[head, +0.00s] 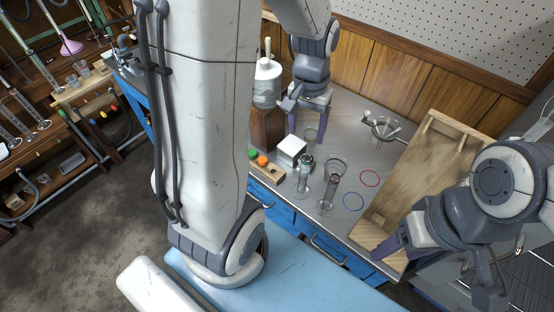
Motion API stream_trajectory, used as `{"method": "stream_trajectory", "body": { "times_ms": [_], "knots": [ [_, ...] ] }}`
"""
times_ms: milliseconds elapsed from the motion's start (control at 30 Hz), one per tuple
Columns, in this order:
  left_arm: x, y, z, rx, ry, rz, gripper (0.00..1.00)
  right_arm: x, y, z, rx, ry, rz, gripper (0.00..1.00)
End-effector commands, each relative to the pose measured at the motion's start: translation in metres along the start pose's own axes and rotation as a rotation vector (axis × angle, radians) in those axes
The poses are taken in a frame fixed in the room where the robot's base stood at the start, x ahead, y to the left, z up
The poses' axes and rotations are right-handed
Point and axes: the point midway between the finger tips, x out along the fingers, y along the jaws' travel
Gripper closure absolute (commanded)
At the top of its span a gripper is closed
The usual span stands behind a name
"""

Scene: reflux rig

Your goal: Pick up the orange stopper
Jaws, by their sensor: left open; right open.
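The orange stopper (262,160) sits in a small wooden block (272,178) near the left end of the bench, beside a green stopper (253,153). My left gripper (306,132) is open, with purple fingers pointing down. In the picture it is to the right of and above the orange stopper, apart from it and empty. My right gripper (388,247) is open at the right, over the lower end of a wooden board, far from the stopper; one of its fingers is hard to make out.
A white cube (291,150) stands between the stopper and my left gripper. Glass vessels (304,178) stand right of the block. A wooden stand (432,158) and a ring clamp (381,127) are also there.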

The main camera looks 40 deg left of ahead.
Motion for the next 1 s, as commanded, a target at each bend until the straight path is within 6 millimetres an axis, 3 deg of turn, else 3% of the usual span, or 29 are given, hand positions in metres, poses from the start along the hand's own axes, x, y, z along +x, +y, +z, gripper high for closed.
{"method": "stream_trajectory", "body": {
  "times_ms": [33, 100, 200, 300, 433, 1000],
  "knots": [
    [0.041, -0.032, -0.009, -0.09, -0.007, -0.005, 0.28, 0.033, 0.002, 0.002, 0.0, 0.0, 0.0, 0.35],
    [0.066, -0.067, -0.017, -0.183, -0.009, -0.011, 0.28, 0.049, 0.004, 0.002, 0.0, 0.001, 0.0, 0.35],
    [0.092, -0.106, -0.021, -0.281, -0.011, -0.018, 0.28, 0.065, 0.005, 0.003, -0.001, 0.001, 0.0, 0.35],
    [0.106, -0.13, -0.021, -0.34, -0.013, -0.021, 0.28, 0.072, 0.005, 0.004, -0.001, 0.001, 0.0, 0.35],
    [0.121, -0.141, -0.021, -0.368, -0.016, -0.022, 0.28, 0.075, 0.005, 0.004, -0.001, 0.001, 0.0, 0.35],
    [0.189, -0.14, -0.016, -0.366, -0.019, -0.022, 0.28, 0.079, 0.006, 0.004, -0.001, 0.001, 0.0, 0.35]
  ]
}}
